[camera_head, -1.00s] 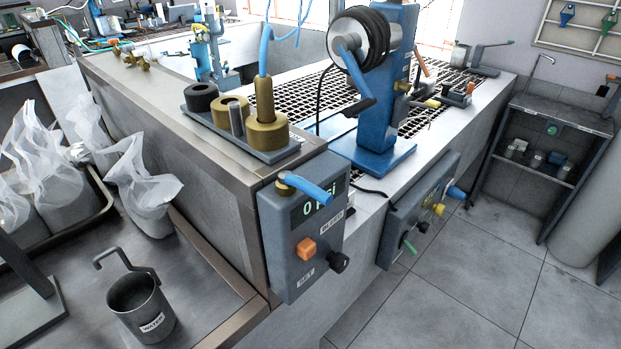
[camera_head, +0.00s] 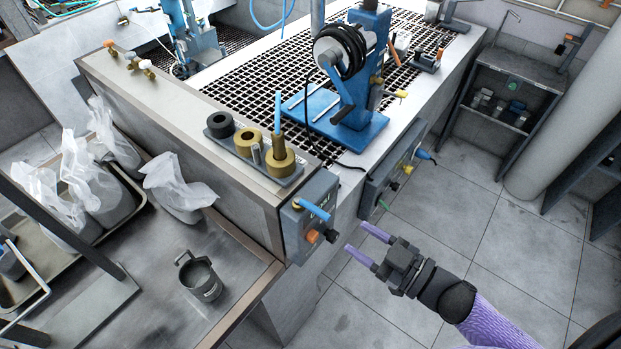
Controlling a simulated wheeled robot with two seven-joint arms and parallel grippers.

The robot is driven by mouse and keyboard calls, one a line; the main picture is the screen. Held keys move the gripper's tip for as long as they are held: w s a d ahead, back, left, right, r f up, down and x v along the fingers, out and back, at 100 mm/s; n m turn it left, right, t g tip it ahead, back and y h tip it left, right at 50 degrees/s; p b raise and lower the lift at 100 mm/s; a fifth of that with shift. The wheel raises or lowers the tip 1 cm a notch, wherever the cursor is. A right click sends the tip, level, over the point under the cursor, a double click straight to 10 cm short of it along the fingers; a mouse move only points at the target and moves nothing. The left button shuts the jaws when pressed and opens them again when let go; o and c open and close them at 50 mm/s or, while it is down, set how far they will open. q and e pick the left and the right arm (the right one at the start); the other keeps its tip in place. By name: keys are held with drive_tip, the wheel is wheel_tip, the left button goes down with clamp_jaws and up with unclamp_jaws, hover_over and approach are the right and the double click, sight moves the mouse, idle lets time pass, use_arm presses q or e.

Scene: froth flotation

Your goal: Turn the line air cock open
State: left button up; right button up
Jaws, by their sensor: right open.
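A grey control box (camera_head: 296,232) is fixed to the bench's front corner. A blue lever (camera_head: 313,210) sits at its top, with an orange knob (camera_head: 312,237) and a black knob (camera_head: 331,236) below. A second grey panel (camera_head: 378,182) on the bench side carries a blue handle (camera_head: 425,155) and a green lever (camera_head: 384,205). I cannot tell by label which one is the line air cock. My right gripper (camera_head: 368,244) is open and empty, its two lilac fingers pointing at the control box from the right, apart from it. My left gripper is not in view.
A rack of brass weights (camera_head: 250,150) sits on the bench above the control box. A blue machine (camera_head: 362,75) stands on the grating. The tiled floor (camera_head: 480,230) at right is clear.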

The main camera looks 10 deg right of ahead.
sight(319, 210)
drive_tip(key=x, duration=0.9)
drive_tip(key=shift+w+a+f, duration=0.1)
drive_tip(key=shift+w+a, duration=0.15)
drive_tip(key=shift+w, duration=0.1)
clamp_jaws()
idle(0.9)
